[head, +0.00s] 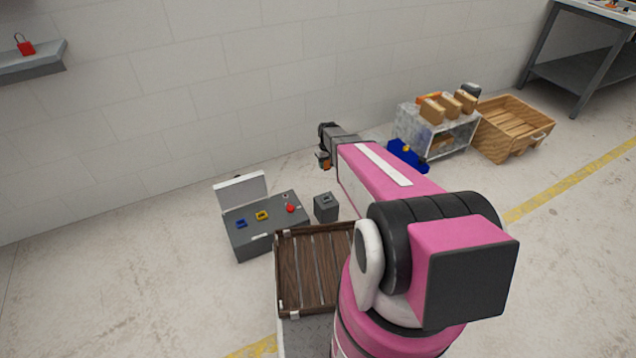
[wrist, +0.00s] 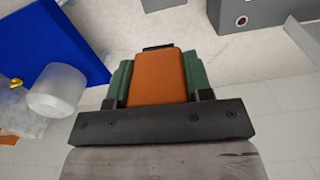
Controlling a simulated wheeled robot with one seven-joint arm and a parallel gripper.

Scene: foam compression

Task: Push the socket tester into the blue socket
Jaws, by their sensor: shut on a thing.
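My gripper (head: 324,162) hangs in the air near the back wall, at the far end of my pink arm. It is shut on the socket tester, an orange block (wrist: 157,78) that shows between green finger pads in the wrist view. In the head view the tester is small and partly hidden by my gripper. The blue socket (head: 241,223) sits on the left of the grey box's top (head: 268,240), below and to the left of my gripper. The tester is well apart from it.
A yellow socket (head: 262,215) and a red knob (head: 290,208) share the box top, with a raised lid (head: 242,190) behind. A small grey box (head: 326,207) stands to the right. A slatted brown crate (head: 312,268) is nearer. A blue object (head: 407,155) lies right of my gripper.

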